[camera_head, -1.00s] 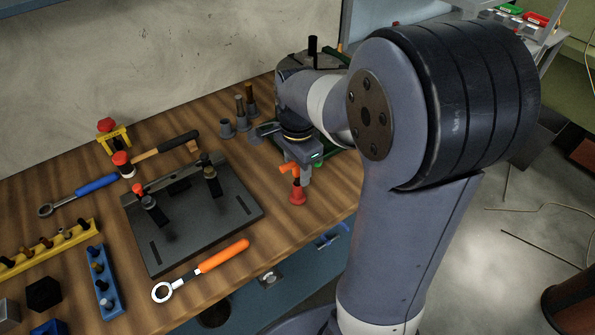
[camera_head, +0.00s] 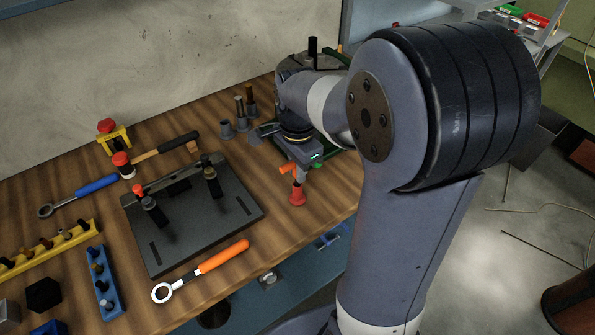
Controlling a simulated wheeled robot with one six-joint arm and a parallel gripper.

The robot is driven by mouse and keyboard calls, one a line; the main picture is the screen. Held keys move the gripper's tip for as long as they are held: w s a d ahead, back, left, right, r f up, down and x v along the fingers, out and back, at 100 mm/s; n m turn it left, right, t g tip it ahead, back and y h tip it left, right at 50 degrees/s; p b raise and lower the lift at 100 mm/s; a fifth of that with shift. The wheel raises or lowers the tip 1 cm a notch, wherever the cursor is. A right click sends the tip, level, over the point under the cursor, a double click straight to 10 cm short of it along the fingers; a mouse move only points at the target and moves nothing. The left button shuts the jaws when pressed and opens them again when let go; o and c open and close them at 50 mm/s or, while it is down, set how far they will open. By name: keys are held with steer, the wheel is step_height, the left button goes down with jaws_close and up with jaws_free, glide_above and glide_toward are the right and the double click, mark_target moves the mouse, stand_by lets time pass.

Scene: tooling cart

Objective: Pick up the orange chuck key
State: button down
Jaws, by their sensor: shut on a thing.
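The orange chuck key (camera_head: 287,168) is at the right end of the wooden bench, near its front edge, partly hidden by my gripper. Its orange end juts out to the left of the fingers. My gripper (camera_head: 301,172) points down and is shut on it. A red knob-like piece (camera_head: 297,195) shows right below the fingers. I cannot tell whether it is part of the key or a separate thing, nor whether the key is clear of the bench.
A dark fixture plate (camera_head: 190,230) with upright clamps lies left of my gripper. An orange-handled ratchet wrench (camera_head: 222,256) lies in front of it. Several grey holders (camera_head: 226,129) stand behind. A hammer (camera_head: 162,147) and a blue-handled wrench (camera_head: 97,185) lie at the left.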

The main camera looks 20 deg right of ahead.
steer(key=shift+r, duration=0.1)
step_height(320, 180, up, 10)
steer(key=shift+f, duration=0.1)
stand_by(0.3)
steer(key=c, duration=2)
jaws_free()
jaws_close()
